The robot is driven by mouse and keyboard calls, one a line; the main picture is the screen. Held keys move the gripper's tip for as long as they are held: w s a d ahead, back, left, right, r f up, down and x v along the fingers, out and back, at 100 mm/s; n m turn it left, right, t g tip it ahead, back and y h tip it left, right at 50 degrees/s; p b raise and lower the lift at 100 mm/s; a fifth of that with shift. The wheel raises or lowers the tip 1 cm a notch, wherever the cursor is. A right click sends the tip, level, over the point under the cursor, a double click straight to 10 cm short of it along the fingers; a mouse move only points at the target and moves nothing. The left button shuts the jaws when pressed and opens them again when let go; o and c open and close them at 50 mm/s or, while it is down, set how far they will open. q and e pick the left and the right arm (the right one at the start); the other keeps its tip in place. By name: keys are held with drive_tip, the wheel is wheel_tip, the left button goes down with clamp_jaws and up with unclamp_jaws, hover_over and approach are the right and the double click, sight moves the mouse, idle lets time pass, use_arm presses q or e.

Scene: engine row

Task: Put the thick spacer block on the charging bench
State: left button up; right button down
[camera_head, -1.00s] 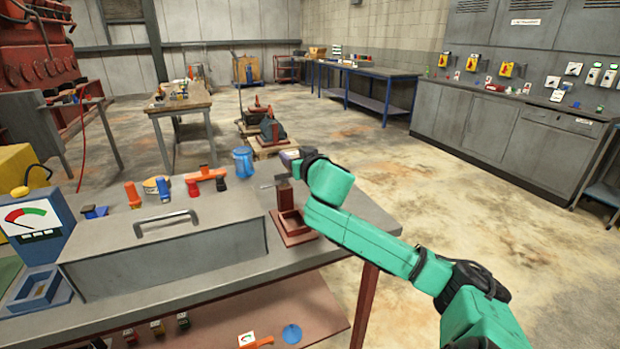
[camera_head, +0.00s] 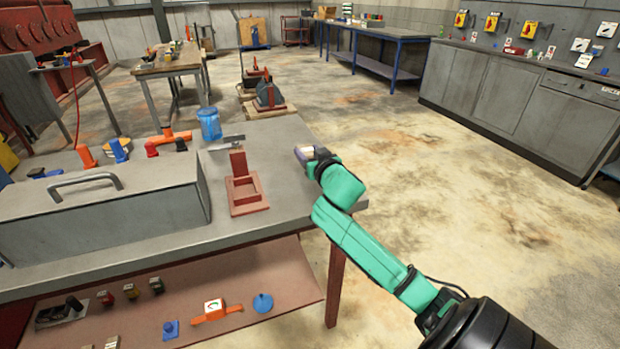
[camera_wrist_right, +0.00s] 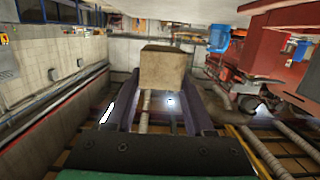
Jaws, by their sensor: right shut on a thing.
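My right gripper (camera_head: 308,153) is over the right end of the near grey bench (camera_head: 290,140), to the right of a red-brown stand. In the right wrist view, its two fingers (camera_wrist_right: 155,105) are shut on a tan, square-faced block (camera_wrist_right: 165,68), which I take for the spacer block. The block sticks out past the fingertips and appears clear of other things. In the head view the block is mostly hidden by the gripper. No label shows which bench is the charging bench. My left gripper is not in view.
The red-brown stand (camera_head: 240,190), a grey handled box (camera_head: 100,210) and a blue container (camera_head: 209,123) stand on the near bench. A blue-legged bench (camera_head: 375,65) is at the back. Grey cabinets (camera_head: 510,105) line the right wall. The floor between is open.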

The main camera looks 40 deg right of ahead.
sight(309, 186)
wheel_tip(309, 186, down, 7)
drive_tip(key=shift+r+b, duration=0.1)
drive_tip(key=shift+b, duration=0.5)
drive_tip(key=shift+f, duration=0.3)
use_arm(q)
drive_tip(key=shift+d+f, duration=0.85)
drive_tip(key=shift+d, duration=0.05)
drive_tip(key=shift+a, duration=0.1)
use_arm(e)
drive_tip(key=shift+c, duration=1.4)
unclamp_jaws()
drive_tip(key=shift+f, duration=0.1)
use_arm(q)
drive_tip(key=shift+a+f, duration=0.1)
